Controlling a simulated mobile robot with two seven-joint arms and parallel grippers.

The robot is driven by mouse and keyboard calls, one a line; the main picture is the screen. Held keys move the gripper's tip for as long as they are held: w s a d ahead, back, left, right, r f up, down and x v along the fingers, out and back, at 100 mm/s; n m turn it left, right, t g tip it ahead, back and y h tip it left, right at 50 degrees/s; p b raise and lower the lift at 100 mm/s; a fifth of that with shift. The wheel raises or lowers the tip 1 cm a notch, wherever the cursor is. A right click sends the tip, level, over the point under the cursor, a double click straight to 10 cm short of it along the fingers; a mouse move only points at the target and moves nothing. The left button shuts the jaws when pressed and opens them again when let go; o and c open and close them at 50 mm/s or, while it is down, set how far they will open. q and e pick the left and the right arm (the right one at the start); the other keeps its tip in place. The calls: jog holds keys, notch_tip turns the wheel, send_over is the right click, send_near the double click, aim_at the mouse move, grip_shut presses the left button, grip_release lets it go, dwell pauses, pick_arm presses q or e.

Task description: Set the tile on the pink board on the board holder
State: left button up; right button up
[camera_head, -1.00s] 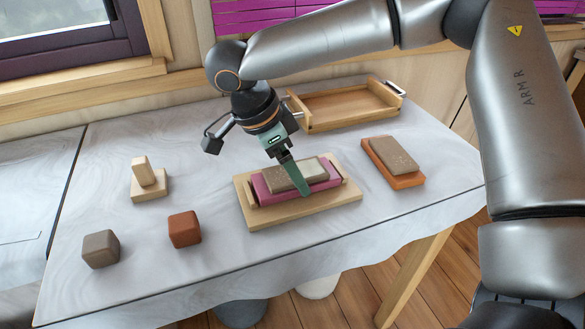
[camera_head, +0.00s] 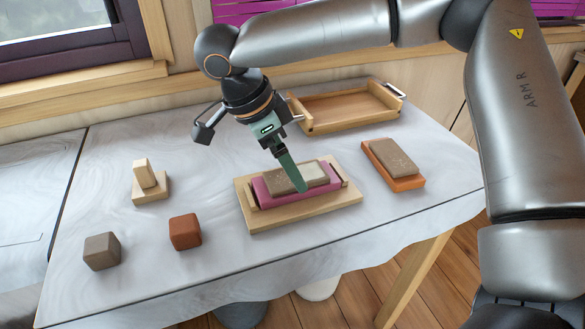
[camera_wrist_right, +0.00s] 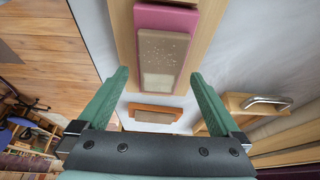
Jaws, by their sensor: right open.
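A brown speckled tile with a pale patch at one end (camera_head: 285,180) lies flat on the pink board (camera_head: 265,198), which sits in the wooden board holder (camera_head: 258,222). The tile (camera_wrist_right: 163,55), pink board (camera_wrist_right: 165,20) and holder (camera_wrist_right: 123,40) also show in the right wrist view. My right gripper (camera_head: 300,186) hangs over the tile's pale end. In the wrist view its fingers (camera_wrist_right: 160,74) are open on either side of the tile, with gaps and nothing held. The near finger hides part of the tile in the head view. My left gripper is not in view.
Another brown tile (camera_head: 392,153) lies on an orange board (camera_head: 405,182) at the right. A wooden tray (camera_head: 345,105) with metal handles stands behind. At the left are a wooden block with an upright peg (camera_head: 150,188), a brown cube (camera_head: 101,251) and a red-brown cube (camera_head: 185,232).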

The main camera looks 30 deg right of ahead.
aim_at(280, 179)
jog(key=v, duration=0.3)
jog(key=shift+a+r+p, duration=0.15)
jog(key=shift+r+p, duration=0.15)
jog(key=shift+p, duration=0.05)
jog(key=shift+a+r, duration=0.15)
jog(key=shift+r, duration=0.45)
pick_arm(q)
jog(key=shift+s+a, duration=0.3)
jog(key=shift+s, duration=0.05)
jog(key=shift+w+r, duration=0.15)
